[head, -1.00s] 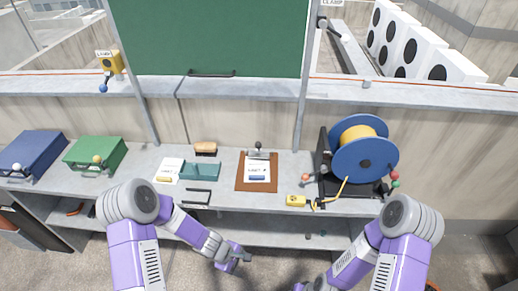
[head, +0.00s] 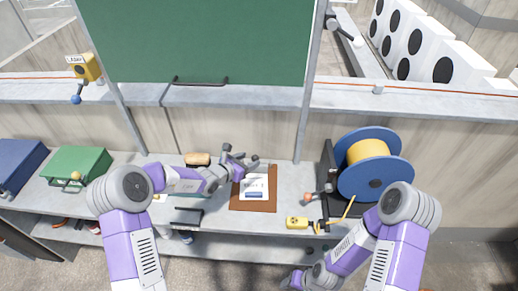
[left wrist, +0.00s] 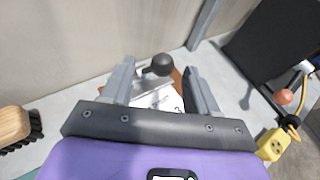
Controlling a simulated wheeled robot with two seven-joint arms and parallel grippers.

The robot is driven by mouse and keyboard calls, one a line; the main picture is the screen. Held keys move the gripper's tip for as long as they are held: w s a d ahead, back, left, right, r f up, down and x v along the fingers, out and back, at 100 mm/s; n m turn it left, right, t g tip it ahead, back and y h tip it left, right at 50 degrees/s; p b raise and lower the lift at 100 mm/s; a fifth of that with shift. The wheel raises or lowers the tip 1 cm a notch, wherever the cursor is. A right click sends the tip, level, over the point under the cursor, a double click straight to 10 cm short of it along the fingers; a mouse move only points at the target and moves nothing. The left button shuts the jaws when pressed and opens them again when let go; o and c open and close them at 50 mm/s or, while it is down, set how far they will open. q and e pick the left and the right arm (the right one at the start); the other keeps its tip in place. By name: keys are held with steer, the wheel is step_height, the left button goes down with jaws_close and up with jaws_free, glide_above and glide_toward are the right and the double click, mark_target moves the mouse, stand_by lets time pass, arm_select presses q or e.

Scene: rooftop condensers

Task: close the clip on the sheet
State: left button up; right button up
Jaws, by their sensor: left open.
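A brown clipboard (head: 268,200) lies on the bench with a white sheet (head: 254,185) on it. The metal clip at its far edge is mostly hidden behind my left gripper (head: 241,157) in the head view. In the left wrist view the clip's dark round knob (left wrist: 160,65) stands up over the sheet (left wrist: 160,98), between my open left fingers (left wrist: 159,72) as seen from there. No contact with the knob shows. My right gripper (head: 291,280) is low at the bottom edge, away from the clipboard; its jaws are unclear.
A green case (head: 78,165) stands farther left. A raised green panel (head: 190,40) hangs above.

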mark_target(255, 159)
arm_select(q)
steer(key=shift+x, duration=3.3)
steer(key=shift+s+d+f, duration=0.15)
steer(key=shift+f, duration=0.05)
jaws_close()
